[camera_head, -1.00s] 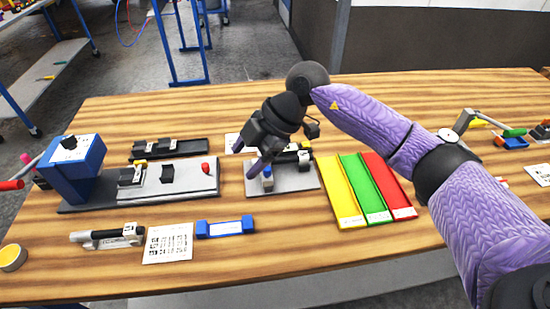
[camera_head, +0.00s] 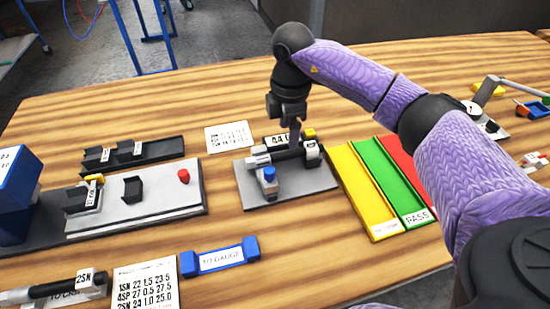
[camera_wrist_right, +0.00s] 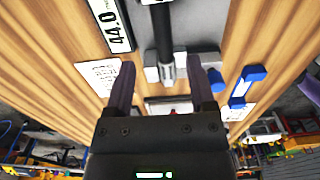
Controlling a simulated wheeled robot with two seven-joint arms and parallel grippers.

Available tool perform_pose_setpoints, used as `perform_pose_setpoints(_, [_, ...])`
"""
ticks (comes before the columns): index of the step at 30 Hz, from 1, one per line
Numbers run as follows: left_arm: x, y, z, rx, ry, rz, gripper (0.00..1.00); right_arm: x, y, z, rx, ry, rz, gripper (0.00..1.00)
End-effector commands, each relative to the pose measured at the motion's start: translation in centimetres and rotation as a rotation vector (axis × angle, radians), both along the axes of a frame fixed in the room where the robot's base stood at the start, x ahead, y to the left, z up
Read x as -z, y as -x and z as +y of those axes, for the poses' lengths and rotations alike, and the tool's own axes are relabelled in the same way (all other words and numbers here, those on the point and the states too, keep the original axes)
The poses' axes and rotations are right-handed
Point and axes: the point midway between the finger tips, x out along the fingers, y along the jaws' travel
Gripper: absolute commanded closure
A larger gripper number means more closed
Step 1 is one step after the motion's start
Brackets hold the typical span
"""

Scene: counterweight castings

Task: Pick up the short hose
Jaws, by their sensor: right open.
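A short black hose (camera_head: 284,155) with a pale metal end lies on a small grey plate fixture (camera_head: 318,180) in the middle of the table. It also shows in the right wrist view (camera_wrist_right: 163,30), running away from me with its silvery end (camera_wrist_right: 166,68) near the space between my fingers. My right gripper (camera_head: 294,142) points down over the hose, and in the wrist view (camera_wrist_right: 161,82) its two dark fingers are apart with nothing held between them. Whether the fingers straddle the hose at its height I cannot tell. My left gripper is out of view.
A blue knob (camera_head: 270,174) stands on the fixture's front. Yellow (camera_head: 361,195), green (camera_head: 388,180) and red (camera_head: 402,158) trays lie right. A blue gauge (camera_head: 220,258) lies in front. Another black hose (camera_head: 52,289) lies front left. A grey fixture with a red button (camera_head: 184,176) stands left.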

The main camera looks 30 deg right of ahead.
Motion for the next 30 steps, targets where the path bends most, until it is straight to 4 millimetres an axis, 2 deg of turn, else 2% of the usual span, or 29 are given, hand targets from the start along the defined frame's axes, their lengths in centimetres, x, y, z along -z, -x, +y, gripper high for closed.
perform_pose_setpoints(1, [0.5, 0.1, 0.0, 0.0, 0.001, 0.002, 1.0, 1.2, 0.0, 0.0, 0.0, 0.001, 0.002, 0.29])
perform_pose_setpoints(5, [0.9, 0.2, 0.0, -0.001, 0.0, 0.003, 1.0, 3.1, 0.2, 0.3, -0.002, 0.0, 0.002, 0.29])
perform_pose_setpoints(9, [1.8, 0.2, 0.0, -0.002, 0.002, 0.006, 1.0, 6.1, 0.4, 0.5, -0.001, -0.001, 0.003, 0.29])
perform_pose_setpoints(11, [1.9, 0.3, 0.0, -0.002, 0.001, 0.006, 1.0, 6.6, 0.4, 0.4, -0.001, 0.0, 0.001, 0.29])
perform_pose_setpoints(16, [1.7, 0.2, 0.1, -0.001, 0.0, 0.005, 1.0, 6.4, 0.4, 0.5, -0.002, -0.001, -0.001, 0.29])
perform_pose_setpoints(26, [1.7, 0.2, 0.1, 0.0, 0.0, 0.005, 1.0, 6.4, 0.4, 0.5, -0.002, -0.001, -0.001, 0.99])
perform_pose_setpoints(30, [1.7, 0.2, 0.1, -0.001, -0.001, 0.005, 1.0, 6.3, 0.3, 0.5, -0.002, -0.001, -0.001, 1.0])
